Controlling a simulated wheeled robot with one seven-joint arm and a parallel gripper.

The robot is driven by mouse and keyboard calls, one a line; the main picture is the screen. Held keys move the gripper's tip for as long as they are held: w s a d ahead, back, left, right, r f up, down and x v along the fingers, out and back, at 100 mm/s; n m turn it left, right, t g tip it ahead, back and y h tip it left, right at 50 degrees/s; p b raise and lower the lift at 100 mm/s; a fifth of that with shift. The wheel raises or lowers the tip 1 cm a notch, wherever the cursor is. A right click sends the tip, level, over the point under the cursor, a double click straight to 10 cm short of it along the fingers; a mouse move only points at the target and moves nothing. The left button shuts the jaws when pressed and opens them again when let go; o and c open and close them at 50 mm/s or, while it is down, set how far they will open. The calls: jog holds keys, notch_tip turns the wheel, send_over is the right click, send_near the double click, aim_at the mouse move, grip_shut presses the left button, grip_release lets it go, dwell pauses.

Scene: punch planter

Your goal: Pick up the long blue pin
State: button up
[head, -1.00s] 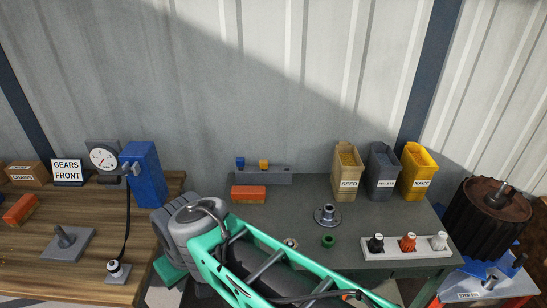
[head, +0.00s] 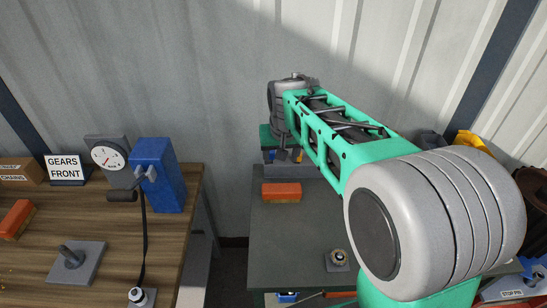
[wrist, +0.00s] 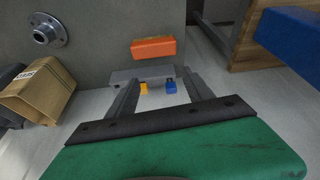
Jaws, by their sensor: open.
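A grey rack (wrist: 140,73) at the back of the grey-green table holds a blue pin (wrist: 171,87) and a yellow-orange pin (wrist: 143,88), side by side. Only the pins' tops show, so I cannot tell their length. In the wrist view, my gripper (wrist: 162,82) is open and empty, with a finger on either side of the two pins and apart from them.
An orange brick (head: 281,193) lies in front of the rack. A flanged metal hub (wrist: 45,33) and a tan bin (wrist: 42,92) stand on the table. A blue box-shaped unit (head: 157,175) and a gauge (head: 105,157) stand on the wooden bench at left, across a gap.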

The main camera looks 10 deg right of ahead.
jog(key=shift+m+t+h, duration=0.3)
jog(key=shift+m, duration=0.4)
jog(key=w+f, duration=0.5)
jog(key=w, duration=0.1)
jog(key=w+f, duration=0.5)
jog(key=w, duration=0.2)
jog(key=w+f, duration=0.5)
jog(key=w, duration=0.1)
jog(key=shift+w+d+f+p, duration=0.15)
jog(key=shift+d+f+p, duration=0.2)
jog(key=shift+d+f, duration=0.05)
jog(key=shift+c, duration=0.4)
grip_shut()
